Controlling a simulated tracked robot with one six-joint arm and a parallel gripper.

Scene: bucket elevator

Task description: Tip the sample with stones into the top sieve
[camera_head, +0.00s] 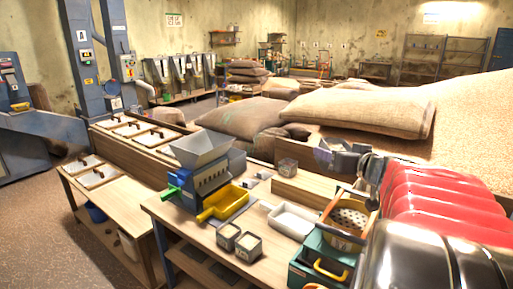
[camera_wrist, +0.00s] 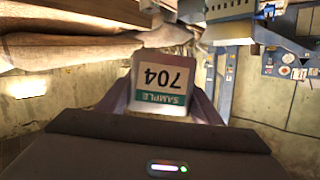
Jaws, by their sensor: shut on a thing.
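The sample (camera_wrist: 163,82) is a pale container with a white and green label reading "SAMPLE 704". In the wrist view its label and the room both appear upside down, so it looks roughly upright. My gripper (camera_wrist: 160,105) is shut on it, one dark finger on each side. In the head view my gripper (camera_head: 343,160) is above the bench's right part, behind and above a yellow sieve (camera_head: 350,217) with dark holes. The sieve stands near the green case, partly hidden by my red arm. The sample's contents, stones included, are out of sight.
A small container (camera_head: 287,168) stands behind the white tray (camera_head: 293,221). Two more small containers (camera_head: 248,246) stand at the bench's front edge. A blue machine with a grey hopper (camera_head: 201,147) and yellow tray is left. A green case (camera_head: 318,262) is in front.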

